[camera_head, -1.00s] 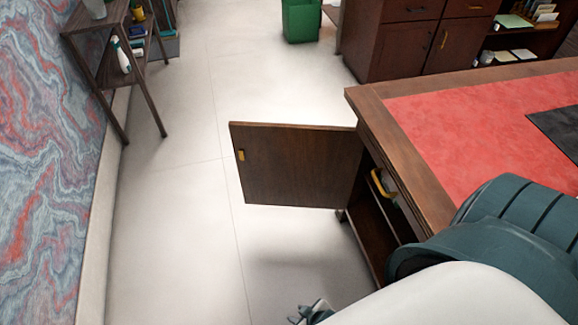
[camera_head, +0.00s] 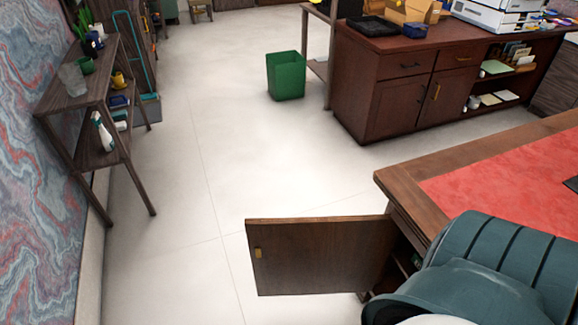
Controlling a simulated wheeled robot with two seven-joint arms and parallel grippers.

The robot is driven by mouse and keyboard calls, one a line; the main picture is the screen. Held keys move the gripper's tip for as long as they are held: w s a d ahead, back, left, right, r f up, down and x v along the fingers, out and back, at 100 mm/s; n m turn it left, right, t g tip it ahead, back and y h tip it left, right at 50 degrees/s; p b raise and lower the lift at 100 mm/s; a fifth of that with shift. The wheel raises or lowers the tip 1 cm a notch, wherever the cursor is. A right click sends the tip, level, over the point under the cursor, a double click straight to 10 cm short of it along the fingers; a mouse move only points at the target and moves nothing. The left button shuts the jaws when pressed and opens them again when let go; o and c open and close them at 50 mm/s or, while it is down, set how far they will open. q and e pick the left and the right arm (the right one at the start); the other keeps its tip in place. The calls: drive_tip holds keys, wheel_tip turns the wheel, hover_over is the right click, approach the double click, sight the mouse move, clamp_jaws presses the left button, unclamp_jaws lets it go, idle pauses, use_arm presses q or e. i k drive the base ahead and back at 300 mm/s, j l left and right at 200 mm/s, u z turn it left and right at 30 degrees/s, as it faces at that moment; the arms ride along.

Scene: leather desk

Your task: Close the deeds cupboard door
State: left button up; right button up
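The cupboard door (camera_head: 318,256) is a dark brown wooden panel with a small brass handle (camera_head: 258,253) near its left edge. It stands wide open, sticking out to the left from the side of the desk (camera_head: 405,195). The cupboard's opening shows only as a narrow dark strip at the door's right end; its inside is mostly hidden. A teal and white part of my arm covers the lower right, in front of the desk. Neither gripper is in view.
A wooden shelf (camera_head: 77,102) with bottles and pots stands along the left wall. A green bin (camera_head: 286,76) and a dark sideboard (camera_head: 357,84) stand farther back. The pale floor (camera_head: 185,200) left of the door is clear.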

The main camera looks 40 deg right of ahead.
sight(334, 254)
drive_tip(key=i+j, duration=0.1)
drive_tip(key=i, duration=1.45)
drive_tip(key=i+z, duration=0.35)
drive_tip(key=i, duration=0.45)
drive_tip(key=i+j+z, duration=0.1)
drive_tip(key=i+z, duration=0.3)
drive_tip(key=i, duration=0.45)
drive_tip(key=z, duration=3.9)
